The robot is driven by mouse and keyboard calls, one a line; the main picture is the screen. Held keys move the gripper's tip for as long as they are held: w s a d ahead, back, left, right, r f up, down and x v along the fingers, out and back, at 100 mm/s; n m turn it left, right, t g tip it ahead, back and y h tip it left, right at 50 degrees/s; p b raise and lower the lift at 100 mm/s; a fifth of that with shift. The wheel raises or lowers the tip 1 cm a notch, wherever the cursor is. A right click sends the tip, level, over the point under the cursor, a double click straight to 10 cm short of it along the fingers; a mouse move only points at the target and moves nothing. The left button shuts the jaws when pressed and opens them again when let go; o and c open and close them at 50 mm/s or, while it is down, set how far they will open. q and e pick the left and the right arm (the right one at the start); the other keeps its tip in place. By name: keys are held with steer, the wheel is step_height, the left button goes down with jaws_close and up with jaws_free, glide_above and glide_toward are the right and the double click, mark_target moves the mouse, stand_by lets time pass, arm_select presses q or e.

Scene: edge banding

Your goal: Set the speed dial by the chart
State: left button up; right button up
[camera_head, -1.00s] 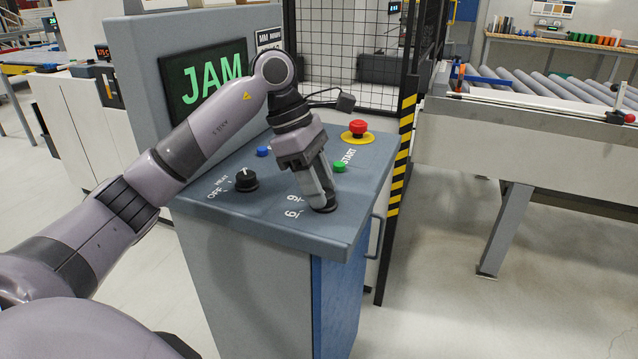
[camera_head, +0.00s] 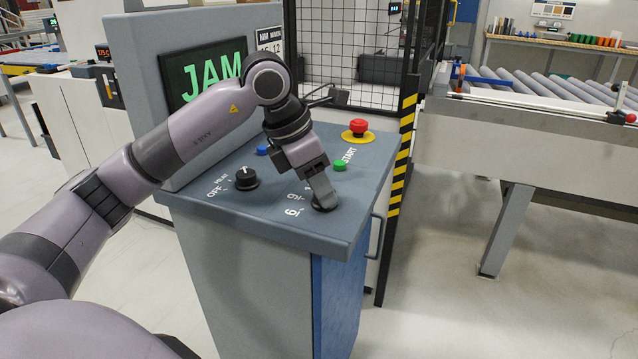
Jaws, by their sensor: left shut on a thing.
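The speed dial (camera_head: 324,206) is a dark round knob near the front right of the sloped console top (camera_head: 225,209), with white numbers printed to its left. My left gripper (camera_head: 323,200) reaches down from above and is shut on this dial, hiding most of it and its pointer. The chart (camera_head: 269,40) is a small white card with dark print at the right of the console's upright panel; my arm covers part of it. My right gripper is not in view.
A black OFF/HEAT knob (camera_head: 247,178), a blue button (camera_head: 263,150), a green START button (camera_head: 340,165) and a red emergency stop (camera_head: 358,129) surround the gripper. The screen (camera_head: 204,75) reads JAM. A striped post (camera_head: 402,155) stands right of the console.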

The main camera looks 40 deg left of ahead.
arm_select(q)
steer(key=shift+n, duration=0.3)
steer(key=o, duration=1.1)
steer(key=shift+c, duration=0.2)
steer(key=v, duration=0.7)
steer(key=shift+s, duration=0.2)
